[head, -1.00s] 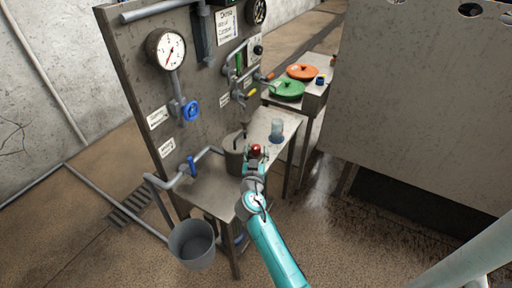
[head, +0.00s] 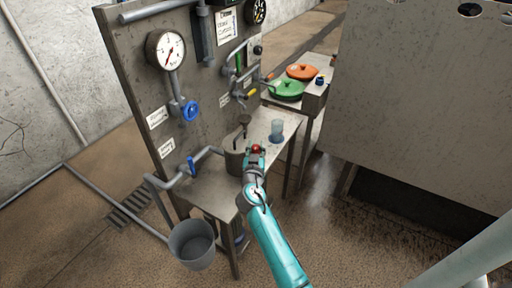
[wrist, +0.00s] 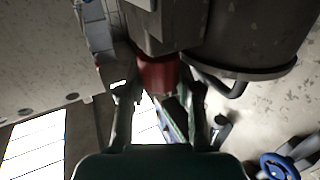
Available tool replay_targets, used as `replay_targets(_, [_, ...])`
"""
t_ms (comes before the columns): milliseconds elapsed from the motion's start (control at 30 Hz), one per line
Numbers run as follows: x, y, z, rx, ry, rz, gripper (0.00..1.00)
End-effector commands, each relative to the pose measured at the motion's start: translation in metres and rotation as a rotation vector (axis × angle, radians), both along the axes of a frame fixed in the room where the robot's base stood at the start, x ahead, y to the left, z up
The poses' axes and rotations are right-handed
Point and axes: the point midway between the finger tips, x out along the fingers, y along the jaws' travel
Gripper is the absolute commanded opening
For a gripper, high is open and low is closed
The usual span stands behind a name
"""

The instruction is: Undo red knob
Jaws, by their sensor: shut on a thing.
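The red knob (head: 257,149) shows as a small red cap at the tip of my arm, at the front of the small metal table. In the wrist view, the red knob (wrist: 157,74) is a dark red cylinder under a grey metal block. My gripper (head: 255,158) is at the knob. In the wrist view, the two fingers of my gripper (wrist: 160,98) stand on either side of the knob, shut on it. The contact at the fingertips is dark and partly hidden.
A grey pot (head: 233,163) stands on the table beside my gripper, with a glass (head: 276,130) behind. A panel (head: 140,80) with gauges and blue valves rises at the left.

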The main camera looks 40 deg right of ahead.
Motion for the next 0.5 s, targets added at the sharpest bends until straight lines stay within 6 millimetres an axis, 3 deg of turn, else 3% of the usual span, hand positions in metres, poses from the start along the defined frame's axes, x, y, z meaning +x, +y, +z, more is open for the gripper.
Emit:
replay_targets(267, [0.0015,0.0013,0.0009,-0.001,-0.001,-0.078,0.0])
replay_targets(500, [0.0024,0.0019,0.0011,-0.001,0.0,-0.254,0.0])
